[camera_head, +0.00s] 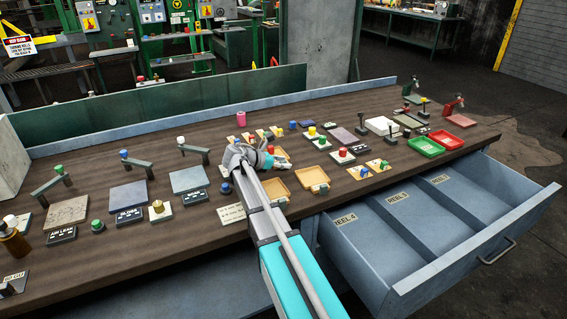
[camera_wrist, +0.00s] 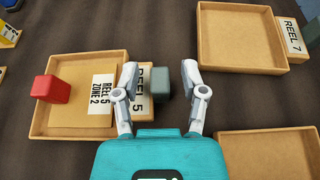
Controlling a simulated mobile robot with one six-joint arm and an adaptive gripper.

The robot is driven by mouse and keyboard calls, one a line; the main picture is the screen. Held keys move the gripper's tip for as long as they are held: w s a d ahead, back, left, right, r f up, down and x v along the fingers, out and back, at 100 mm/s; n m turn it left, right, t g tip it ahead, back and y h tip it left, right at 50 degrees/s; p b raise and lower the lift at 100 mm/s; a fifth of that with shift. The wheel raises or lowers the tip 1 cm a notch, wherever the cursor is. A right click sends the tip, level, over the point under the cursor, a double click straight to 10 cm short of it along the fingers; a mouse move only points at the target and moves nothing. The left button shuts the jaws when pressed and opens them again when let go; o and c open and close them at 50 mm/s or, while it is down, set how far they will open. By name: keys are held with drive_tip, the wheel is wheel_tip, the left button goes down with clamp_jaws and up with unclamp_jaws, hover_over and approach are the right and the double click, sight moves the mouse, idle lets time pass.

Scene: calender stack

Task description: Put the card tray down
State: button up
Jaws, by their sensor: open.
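The card tray, a shallow tan tray (camera_wrist: 75,135), is left of centre in the wrist view and appears to lie flat on the dark worktop. It holds a card (camera_wrist: 102,95) lettered "REEL 5 ZONE 2". A "REEL 5" label (camera_wrist: 141,88) and a grey-green block (camera_wrist: 161,85) are at its right side. A red block (camera_wrist: 50,89) is at its left edge. My gripper (camera_wrist: 160,72) is open, its fingers on either side of the block with gaps showing. In the head view my gripper (camera_head: 258,154) is low over the bench and hides most of this tray.
Another tan tray (camera_wrist: 203,45), beside the "REEL 7" label (camera_wrist: 292,36), is at upper right; a third (camera_wrist: 222,155) is at lower right. The worktop (camera_head: 180,238) holds many small items. An open drawer (camera_head: 372,240) juts from the bench at right.

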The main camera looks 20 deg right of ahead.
drive_tip(key=shift+r, duration=0.1)
drive_tip(key=shift+a+r, duration=0.1)
drive_tip(key=p+v, duration=0.5)
drive_tip(key=v, duration=0.6)
drive_tip(key=shift+a, duration=0.4)
